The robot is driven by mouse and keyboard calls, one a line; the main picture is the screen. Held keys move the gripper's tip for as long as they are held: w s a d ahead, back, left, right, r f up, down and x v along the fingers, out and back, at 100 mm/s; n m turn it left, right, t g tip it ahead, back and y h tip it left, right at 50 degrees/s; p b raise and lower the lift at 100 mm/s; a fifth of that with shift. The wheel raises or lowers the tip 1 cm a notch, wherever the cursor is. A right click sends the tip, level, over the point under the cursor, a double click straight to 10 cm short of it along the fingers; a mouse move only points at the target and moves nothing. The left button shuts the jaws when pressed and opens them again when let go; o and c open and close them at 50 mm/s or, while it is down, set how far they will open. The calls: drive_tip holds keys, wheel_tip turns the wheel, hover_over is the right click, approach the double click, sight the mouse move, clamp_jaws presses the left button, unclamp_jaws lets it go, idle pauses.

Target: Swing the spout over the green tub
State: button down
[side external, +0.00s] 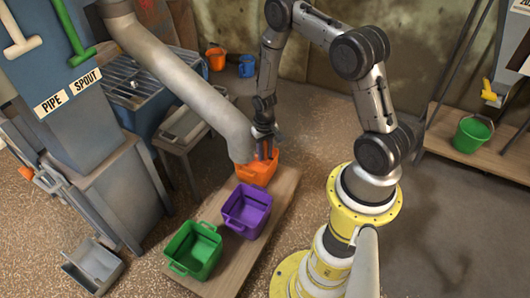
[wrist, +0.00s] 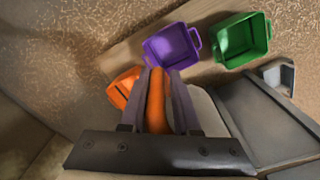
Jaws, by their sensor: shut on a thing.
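The spout (side external: 190,90) is a thick grey pipe slanting down from the upper left. Its lower end is at the orange tub (side external: 257,171), over or beside its left part; the mouth's exact position is unclear. My gripper (side external: 265,150) is at that lower end. In the wrist view, my gripper's jaws (wrist: 158,95) are shut on an orange handle (wrist: 157,110) beside the pale pipe. The green tub (side external: 203,238) stands at the near end of the board, and also shows in the wrist view (wrist: 243,58). The purple tub (side external: 246,229) stands between the orange and green tubs.
The tubs stand on a wooden board (side external: 225,276). A blue machine (side external: 75,120) labelled PIPE and SPOUT stands left, with a grey bin (side external: 92,266) on the floor. A green bucket (side external: 472,134) sits on a shelf at right, away from the board.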

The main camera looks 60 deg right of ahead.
drive_tip(key=shift+s+a, duration=0.1)
drive_tip(key=w+a+m, duration=0.2)
drive_tip(key=w+a, duration=0.2)
drive_tip(key=a, duration=0.7)
drive_tip(key=w+a+m, duration=0.3)
drive_tip(key=w+a, duration=0.1)
drive_tip(key=a, duration=0.8)
drive_tip(key=w+a+m, duration=0.3)
drive_tip(key=w+a, duration=0.2)
drive_tip(key=a, duration=0.6)
drive_tip(key=shift+a, duration=0.35)
drive_tip(key=shift+w, duration=0.2)
drive_tip(key=c, duration=0.9)
unclamp_jaws()
drive_tip(key=shift+o, duration=0.7)
drive_tip(key=shift+s+r, duration=0.1)
